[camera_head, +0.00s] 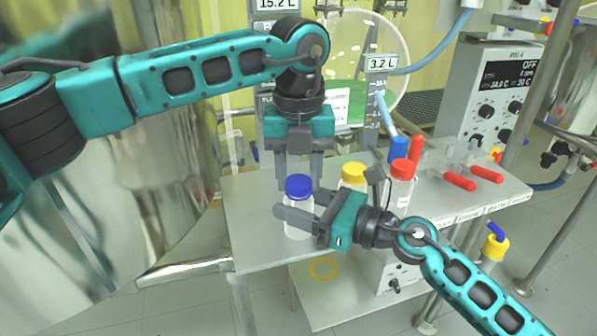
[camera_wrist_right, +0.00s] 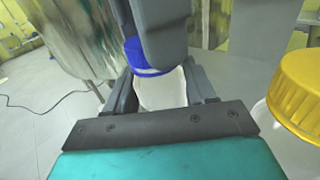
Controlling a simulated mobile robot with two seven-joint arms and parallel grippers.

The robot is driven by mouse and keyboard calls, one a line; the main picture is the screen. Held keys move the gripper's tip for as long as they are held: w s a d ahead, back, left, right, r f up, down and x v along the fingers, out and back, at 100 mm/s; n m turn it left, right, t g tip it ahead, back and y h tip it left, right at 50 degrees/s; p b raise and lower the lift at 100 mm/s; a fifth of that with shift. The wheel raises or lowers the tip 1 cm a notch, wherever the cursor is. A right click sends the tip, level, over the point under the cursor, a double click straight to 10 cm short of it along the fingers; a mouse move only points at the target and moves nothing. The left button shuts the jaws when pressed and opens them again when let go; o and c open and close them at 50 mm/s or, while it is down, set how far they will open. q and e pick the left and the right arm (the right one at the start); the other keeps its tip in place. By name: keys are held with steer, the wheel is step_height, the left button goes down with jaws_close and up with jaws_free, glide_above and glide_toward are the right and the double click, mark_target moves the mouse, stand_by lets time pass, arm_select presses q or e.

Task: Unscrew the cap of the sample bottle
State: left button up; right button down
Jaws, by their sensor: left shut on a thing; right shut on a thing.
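The sample bottle (camera_head: 297,234) is clear to whitish, stands upright near the shelf's left front part and has a blue cap (camera_head: 299,184) on its neck. My right gripper (camera_head: 298,210) is shut on the bottle body from the right, with one finger across its front. In the right wrist view the bottle (camera_wrist_right: 160,92) sits between the fingers. My left gripper (camera_head: 300,180) points straight down from above, its fingers on either side of the blue cap and shut on it. In the wrist view a grey left finger covers much of the cap (camera_wrist_right: 147,68). Whether the threads are engaged is hidden.
A yellow-capped bottle (camera_head: 353,174) and a red-capped bottle (camera_head: 401,171) stand just right of my right gripper. Red-handled valves (camera_head: 460,181) lie farther right. A shiny steel vessel (camera_head: 130,220) is at left. The shelf's front left (camera_head: 250,250) is bare.

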mark_target(299, 181)
arm_select(q)
steer(key=n, duration=0.6)
steer(key=shift+r, duration=0.2)
stand_by(0.4)
steer(key=shift+r, duration=0.9)
steer(key=shift+r, duration=2.05)
arm_select(e)
steer(key=shift+c, duration=1.4)
jaws_free()
